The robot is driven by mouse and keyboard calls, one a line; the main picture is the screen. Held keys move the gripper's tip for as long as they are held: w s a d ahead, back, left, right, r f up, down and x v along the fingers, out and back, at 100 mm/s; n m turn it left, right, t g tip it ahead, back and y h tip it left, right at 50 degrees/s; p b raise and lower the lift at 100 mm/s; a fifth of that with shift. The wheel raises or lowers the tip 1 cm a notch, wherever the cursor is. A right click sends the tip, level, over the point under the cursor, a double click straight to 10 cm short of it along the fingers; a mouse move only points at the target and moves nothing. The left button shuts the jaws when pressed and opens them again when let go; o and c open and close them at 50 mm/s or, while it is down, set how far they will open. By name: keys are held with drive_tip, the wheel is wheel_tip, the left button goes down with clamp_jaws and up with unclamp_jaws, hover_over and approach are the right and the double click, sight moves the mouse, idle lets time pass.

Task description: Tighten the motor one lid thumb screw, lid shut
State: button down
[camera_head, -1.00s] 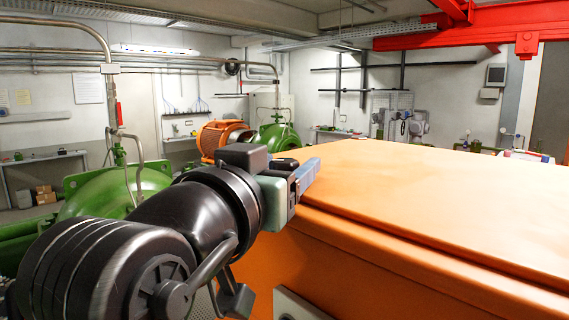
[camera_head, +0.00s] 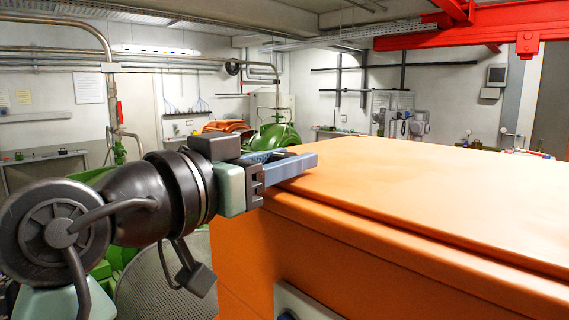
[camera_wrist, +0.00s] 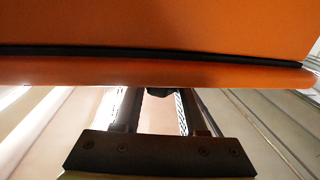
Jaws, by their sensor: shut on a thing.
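The motor one case is a large orange box, and its orange lid (camera_head: 440,200) lies flat on top, shut as far as I can see. In the head view my gripper (camera_head: 300,167) is at the lid's left corner, its blue-grey fingers lying across the edge. In the wrist view a small dark knob, which looks like the thumb screw (camera_wrist: 160,92), sits just under the orange rim between my two fingertips. My gripper is shut on it. The fingers hide the screw in the head view, and I cannot tell how tight it is.
A black seam (camera_wrist: 150,54) runs along the orange edge in the wrist view. Green pump housings (camera_head: 278,138) and pipes stand behind and left of my arm. A red beam (camera_head: 460,38) crosses overhead at the right. The lid's top is clear.

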drive_tip(key=shift+m+g+h, duration=0.4)
drive_tip(key=shift+h, duration=0.1)
drive_tip(key=shift+c, duration=2.3)
unclamp_jaws()
drive_tip(key=shift+s+a+f+b, duration=0.1)
drive_tip(key=shift+s+a+b, duration=0.25)
drive_tip(key=shift+b, duration=0.1)
drive_tip(key=b+v, duration=0.5)
drive_tip(key=v, duration=0.7)
